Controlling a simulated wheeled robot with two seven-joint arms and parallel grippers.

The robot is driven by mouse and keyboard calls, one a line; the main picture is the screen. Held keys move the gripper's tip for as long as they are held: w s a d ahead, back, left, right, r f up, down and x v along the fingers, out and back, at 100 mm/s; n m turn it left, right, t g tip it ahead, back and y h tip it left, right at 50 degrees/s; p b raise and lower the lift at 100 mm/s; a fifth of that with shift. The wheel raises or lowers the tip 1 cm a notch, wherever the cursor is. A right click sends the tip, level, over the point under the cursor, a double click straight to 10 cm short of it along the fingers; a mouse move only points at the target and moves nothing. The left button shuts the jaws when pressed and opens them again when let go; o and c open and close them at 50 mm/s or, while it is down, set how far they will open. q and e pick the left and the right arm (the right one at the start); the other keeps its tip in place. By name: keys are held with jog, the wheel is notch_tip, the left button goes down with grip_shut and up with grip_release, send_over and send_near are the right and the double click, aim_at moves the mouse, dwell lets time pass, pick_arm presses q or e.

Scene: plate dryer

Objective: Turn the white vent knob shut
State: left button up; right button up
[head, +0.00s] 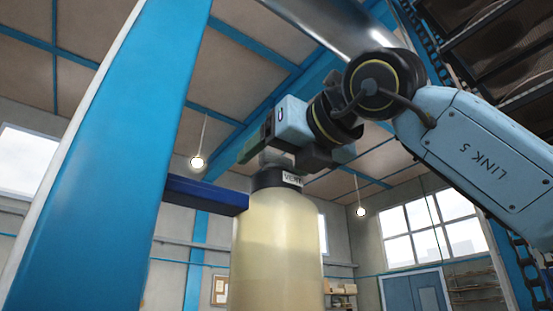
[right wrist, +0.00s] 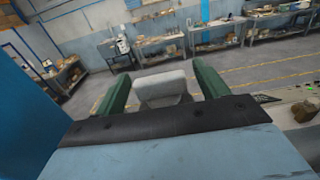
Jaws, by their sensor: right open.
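The vent knob is a pale grey-white block (right wrist: 163,88) that shows between the two green fingers of my right gripper (right wrist: 162,76) in the right wrist view. The fingers stand apart, one on each side, with a visible gap at each. In the head view my right gripper (head: 254,146) reaches in from the right, just above the dark cap with the "VENT" label (head: 292,179). The cap sits on a tall cream cylinder (head: 278,240). The knob is mostly hidden there by the gripper. My left gripper is not in view.
Dark racks (head: 500,50) rise at the upper right. Workbenches (right wrist: 215,40) stand far off across the floor.

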jog(key=b+v, duration=0.3)
jog(key=v, duration=1)
jog(key=shift+s+d, duration=0.15)
jog(key=shift+s, duration=0.05)
